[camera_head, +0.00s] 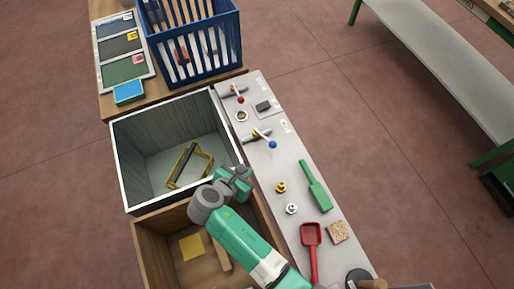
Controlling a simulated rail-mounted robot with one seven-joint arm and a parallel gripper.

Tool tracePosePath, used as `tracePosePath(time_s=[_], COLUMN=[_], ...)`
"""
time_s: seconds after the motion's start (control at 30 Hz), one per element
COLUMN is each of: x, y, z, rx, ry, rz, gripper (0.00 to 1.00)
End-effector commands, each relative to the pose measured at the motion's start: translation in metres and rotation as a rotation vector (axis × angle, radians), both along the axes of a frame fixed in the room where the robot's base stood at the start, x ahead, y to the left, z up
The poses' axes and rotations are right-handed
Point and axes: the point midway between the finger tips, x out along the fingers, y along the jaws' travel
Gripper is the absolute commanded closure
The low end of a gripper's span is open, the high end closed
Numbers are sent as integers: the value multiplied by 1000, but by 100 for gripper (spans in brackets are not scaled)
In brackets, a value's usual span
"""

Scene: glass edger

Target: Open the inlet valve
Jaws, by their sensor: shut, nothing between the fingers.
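Two lever valves sit on the grey panel right of the tank: a valve with a red knob (240,99) at the back and a valve with a blue knob (272,144) nearer to me. Their small labels are too small to read, so I cannot tell which one is the inlet valve. My gripper (244,173) is shut and empty. In the picture it is over the tank's near right corner, below and left of the blue-knobbed valve and apart from both valves. My arm hides part of the wooden box under it.
The open tank (117,160) holds a yellow-edged frame (187,165). A blue crate (207,71) stands behind it. On the panel lie a green tool (317,187), a red scoop (311,236), a tan block (338,232) and small fittings (281,187). A wooden box (148,244) is below.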

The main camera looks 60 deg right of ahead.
Motion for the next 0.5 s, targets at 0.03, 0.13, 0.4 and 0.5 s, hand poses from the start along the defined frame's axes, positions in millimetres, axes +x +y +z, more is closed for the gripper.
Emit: tracePosePath(time_s=[0.03,0.13,0.4,0.5], x=[-1,-4,-12,-14], y=[-6,-21,-66,-83], z=[-6,-19,-58,-58], rx=[0,0,-1,-2], ry=[1,0,1,-3], rz=[-3,-5,-4,-4], gripper=[100,100,100,100])
